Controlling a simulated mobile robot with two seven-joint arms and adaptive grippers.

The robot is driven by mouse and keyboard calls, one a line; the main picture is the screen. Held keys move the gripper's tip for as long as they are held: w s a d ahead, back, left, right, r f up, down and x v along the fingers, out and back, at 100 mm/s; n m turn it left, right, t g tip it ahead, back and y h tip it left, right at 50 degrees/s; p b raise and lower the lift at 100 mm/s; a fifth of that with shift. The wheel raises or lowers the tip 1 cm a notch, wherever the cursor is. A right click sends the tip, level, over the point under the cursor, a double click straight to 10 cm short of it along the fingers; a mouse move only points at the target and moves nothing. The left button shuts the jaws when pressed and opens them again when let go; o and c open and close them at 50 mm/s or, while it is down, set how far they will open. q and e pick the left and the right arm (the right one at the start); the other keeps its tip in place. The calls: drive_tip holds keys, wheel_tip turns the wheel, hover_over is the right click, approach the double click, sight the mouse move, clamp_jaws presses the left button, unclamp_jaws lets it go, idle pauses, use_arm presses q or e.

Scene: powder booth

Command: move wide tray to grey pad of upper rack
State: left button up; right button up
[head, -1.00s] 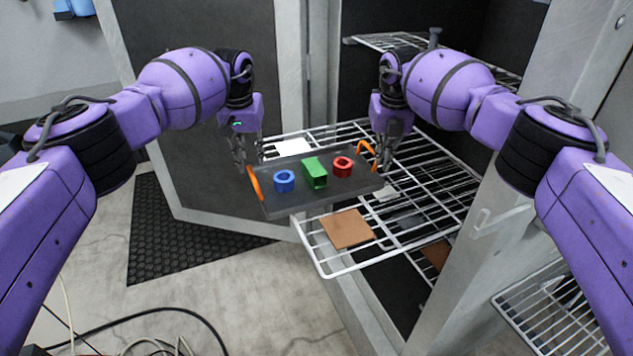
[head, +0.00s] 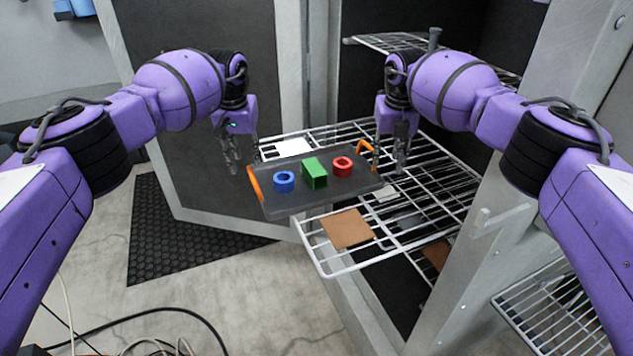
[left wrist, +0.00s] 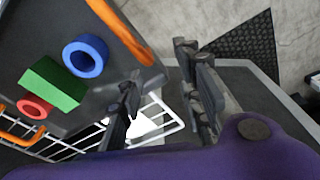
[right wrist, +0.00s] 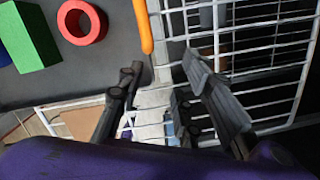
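The wide tray (head: 320,200) is dark grey with an orange handle at each end. It carries a blue ring (head: 284,181), a green block (head: 314,172) and a red ring (head: 342,166). It lies over the left part of the upper rack (head: 440,165), its near-left corner out past the rack's edge; I cannot tell what it rests on. My left gripper (head: 233,168) is open and empty, just left of the left handle (left wrist: 118,30). My right gripper (head: 390,162) is open and empty, just right of the right handle (right wrist: 143,25). The grey pad is not clearly visible; the tray may hide it.
A brown pad (head: 347,228) lies on the rack in front of the tray, and a white pad (head: 290,147) behind it. A higher wire shelf (head: 395,41) is at the back. The booth's metal post (head: 510,210) stands at the right. Cables lie on the floor.

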drive_tip(key=shift+r, duration=0.1)
use_arm(q)
wheel_tip(320, 180, up, 12)
drive_tip(key=s, duration=0.1)
drive_tip(key=shift+s, duration=0.3)
use_arm(e)
wheel_tip(320, 180, up, 12)
drive_tip(key=s, duration=0.1)
drive_tip(key=shift+s, duration=0.3)
use_arm(q)
drive_tip(key=shift+f, duration=0.15)
use_arm(e)
drive_tip(key=shift+f, duration=0.2)
